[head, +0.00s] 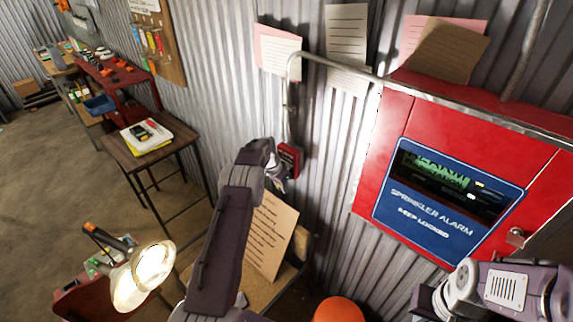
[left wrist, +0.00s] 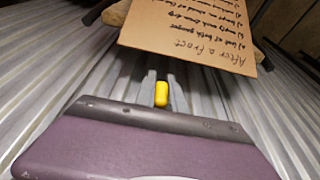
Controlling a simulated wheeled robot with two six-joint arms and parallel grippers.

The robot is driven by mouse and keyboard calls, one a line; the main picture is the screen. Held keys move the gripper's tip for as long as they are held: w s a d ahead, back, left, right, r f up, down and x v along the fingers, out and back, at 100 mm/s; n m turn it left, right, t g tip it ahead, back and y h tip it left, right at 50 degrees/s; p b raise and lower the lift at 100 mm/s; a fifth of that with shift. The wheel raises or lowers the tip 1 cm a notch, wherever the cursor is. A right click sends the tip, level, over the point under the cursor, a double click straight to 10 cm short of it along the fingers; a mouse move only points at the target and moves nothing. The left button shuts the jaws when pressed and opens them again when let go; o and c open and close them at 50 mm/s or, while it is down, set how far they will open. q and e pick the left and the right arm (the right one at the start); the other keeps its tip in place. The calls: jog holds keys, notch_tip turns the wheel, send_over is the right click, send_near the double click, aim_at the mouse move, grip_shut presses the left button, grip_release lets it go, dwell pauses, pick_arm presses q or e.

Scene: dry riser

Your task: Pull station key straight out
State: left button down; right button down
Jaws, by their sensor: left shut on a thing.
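The red pull station (head: 291,157) is a small box on the corrugated wall, at the foot of a thin conduit. My left gripper (head: 281,180) is at its lower left side, partly hidden by my own wrist. In the left wrist view a small yellow piece (left wrist: 162,94), which looks like the station key's head, shows just past the purple gripper body. My left gripper is shut on it. Whether its shaft is still inside the station is hidden. My right arm shows at the bottom right of the head view, but its fingers do not show.
A red sprinkler alarm cabinet (head: 394,137) stands out from the wall at right, with a pipe (head: 437,96) across its top. A cardboard notice (head: 270,236) is below my left wrist. A lit lamp (head: 146,273), an orange ball-like thing (head: 339,310) and a small table (head: 150,158) are nearby.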

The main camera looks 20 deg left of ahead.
pick_arm(q)
jog(key=s, duration=0.1)
jog(key=s+a+p, duration=0.1)
jog(key=s, duration=0.2)
jog(key=shift+s+a, duration=0.25)
dwell(0.5)
jog(key=s+d+r+n, duration=0.2)
jog(key=s+d+r, duration=0.4)
jog(key=s, duration=0.3)
jog(key=s+d+r+n+y, duration=0.1)
jog(key=s+d+r, duration=0.6)
jog(key=s+d, duration=0.1)
jog(key=shift+s+n, duration=0.4)
jog(key=shift+s, duration=0.25)
